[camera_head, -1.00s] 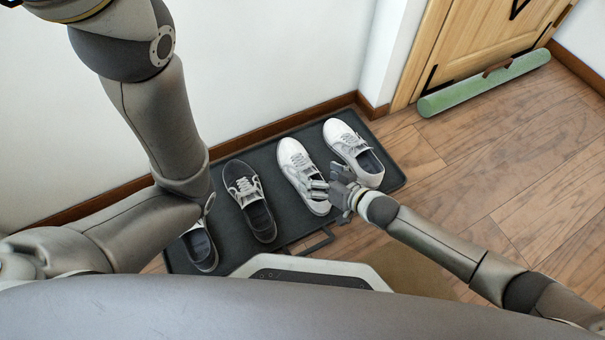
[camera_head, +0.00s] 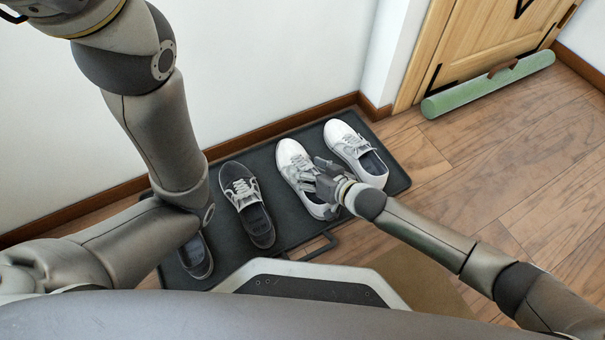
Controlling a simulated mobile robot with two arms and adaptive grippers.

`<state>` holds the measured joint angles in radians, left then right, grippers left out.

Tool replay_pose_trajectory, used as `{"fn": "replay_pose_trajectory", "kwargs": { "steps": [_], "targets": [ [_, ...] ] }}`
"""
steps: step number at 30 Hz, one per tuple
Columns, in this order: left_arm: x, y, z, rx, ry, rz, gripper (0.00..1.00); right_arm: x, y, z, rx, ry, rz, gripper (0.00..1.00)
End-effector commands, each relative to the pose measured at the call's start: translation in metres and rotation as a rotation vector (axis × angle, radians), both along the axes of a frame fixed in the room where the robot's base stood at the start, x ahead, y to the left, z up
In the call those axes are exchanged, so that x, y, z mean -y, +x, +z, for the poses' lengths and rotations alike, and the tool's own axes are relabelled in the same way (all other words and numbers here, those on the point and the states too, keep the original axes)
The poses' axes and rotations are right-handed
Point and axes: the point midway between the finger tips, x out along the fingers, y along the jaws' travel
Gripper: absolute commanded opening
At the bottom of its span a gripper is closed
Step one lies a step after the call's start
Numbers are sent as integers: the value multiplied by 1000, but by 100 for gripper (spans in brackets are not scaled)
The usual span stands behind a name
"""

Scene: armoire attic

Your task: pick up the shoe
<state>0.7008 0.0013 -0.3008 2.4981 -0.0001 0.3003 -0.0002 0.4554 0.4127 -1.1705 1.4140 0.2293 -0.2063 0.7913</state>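Two white shoes and two dark shoes lie in a row on a dark tray. My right gripper (camera_head: 322,182) is over the heel part of the inner white shoe (camera_head: 292,160) and hides part of its opening. Whether its fingers touch that shoe or are closed on it cannot be made out. The outer white shoe (camera_head: 350,146) is just right of the gripper. One dark shoe (camera_head: 243,187) with pale laces lies in the open. The other dark shoe (camera_head: 196,262) is partly hidden by my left arm. My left gripper is out of view.
The dark tray (camera_head: 285,225) has a low rim and a handle at its near side, against the white wall. The wooden floor (camera_head: 500,160) on the right is clear.

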Motion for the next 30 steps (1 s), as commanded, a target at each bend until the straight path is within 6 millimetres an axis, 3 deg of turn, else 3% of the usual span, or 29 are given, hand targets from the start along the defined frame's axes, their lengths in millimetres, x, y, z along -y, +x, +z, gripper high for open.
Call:
{"fn": "replay_pose_trajectory", "kwargs": {
  "steps": [1,7,19,21,22,24,30],
  "targets": [
    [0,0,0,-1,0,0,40,2,1,-1,0,-4,-2,54],
    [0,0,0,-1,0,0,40,3,1,-2,0,-7,-3,29],
    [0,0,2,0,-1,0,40,4,2,2,3,-9,-4,28],
    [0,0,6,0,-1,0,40,4,2,6,3,-9,-4,16],
    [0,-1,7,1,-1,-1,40,4,2,8,2,-9,-5,16],
    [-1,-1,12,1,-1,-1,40,3,2,14,2,-8,-4,0],
    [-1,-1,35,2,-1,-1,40,6,-2,42,0,-6,-3,0]
  ]
}}
